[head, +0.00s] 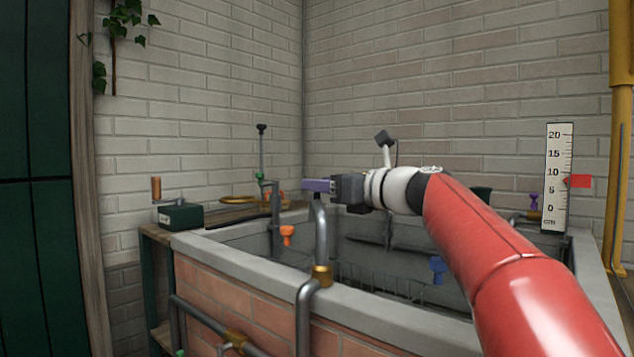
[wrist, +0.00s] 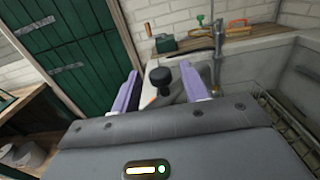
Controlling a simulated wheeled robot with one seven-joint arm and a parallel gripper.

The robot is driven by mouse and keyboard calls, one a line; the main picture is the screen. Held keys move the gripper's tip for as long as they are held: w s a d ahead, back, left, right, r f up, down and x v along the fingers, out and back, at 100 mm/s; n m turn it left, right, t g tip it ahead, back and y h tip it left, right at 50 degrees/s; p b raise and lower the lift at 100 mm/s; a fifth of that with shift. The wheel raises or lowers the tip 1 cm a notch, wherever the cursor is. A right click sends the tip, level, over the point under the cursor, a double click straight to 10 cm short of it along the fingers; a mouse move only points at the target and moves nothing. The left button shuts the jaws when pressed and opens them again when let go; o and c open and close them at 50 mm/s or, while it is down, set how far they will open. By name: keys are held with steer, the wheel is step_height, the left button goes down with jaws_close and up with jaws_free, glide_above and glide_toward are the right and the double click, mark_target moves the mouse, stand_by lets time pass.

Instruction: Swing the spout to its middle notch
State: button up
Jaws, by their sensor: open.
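The spout looks to be the grey bent pipe (head: 321,235) with a brass collar at the front rim of the trough in the head view. Its upper end is at my gripper. My gripper (head: 308,186) is open, with purple fingers. In the wrist view, a black round knob on a short stem (wrist: 161,76) stands between my open gripper's fingertips (wrist: 160,74), with a gap showing on both sides. I cannot tell for sure that this knob belongs to the spout; the head view does not show it clearly. No notches can be made out.
The stone-rimmed trough (head: 420,303) lies below my arm. Behind are an upright pipe with a black top (head: 262,150) and an orange tap (head: 287,233). A green crank box (head: 181,217) stands left; a blue tap (head: 438,267) and a scale (head: 557,180) stand right.

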steer(key=shift+x, duration=1)
steer(key=shift+c, duration=0.4)
jaws_close()
